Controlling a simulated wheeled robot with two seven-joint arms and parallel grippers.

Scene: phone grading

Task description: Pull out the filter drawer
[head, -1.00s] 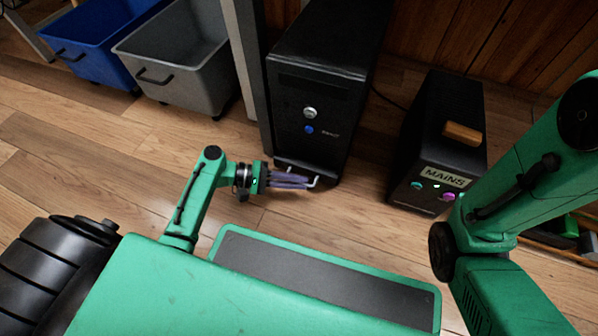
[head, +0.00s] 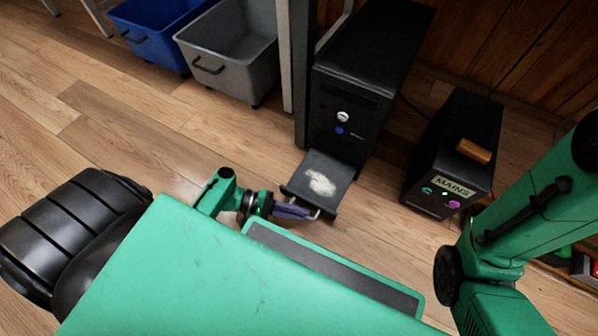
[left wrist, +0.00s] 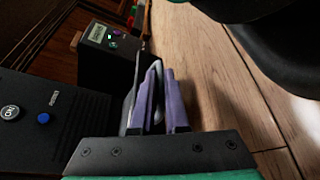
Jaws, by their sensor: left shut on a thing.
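The filter drawer (head: 335,172) is a flat dark tray with a pale dusty patch. It sticks out from the bottom front of a black tower unit (head: 365,75) in the head view. My left gripper (head: 312,213) is shut on the drawer's handle at its front edge. In the left wrist view the purple fingers (left wrist: 160,100) close around the light handle bar (left wrist: 157,70). The tower's front with a white knob and a blue button (left wrist: 43,118) shows at the left there. My right gripper is out of view; only the green right arm shows.
A grey bin (head: 235,60) and a blue bin (head: 155,35) stand at the upper left. Wood floor is clear left of the drawer.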

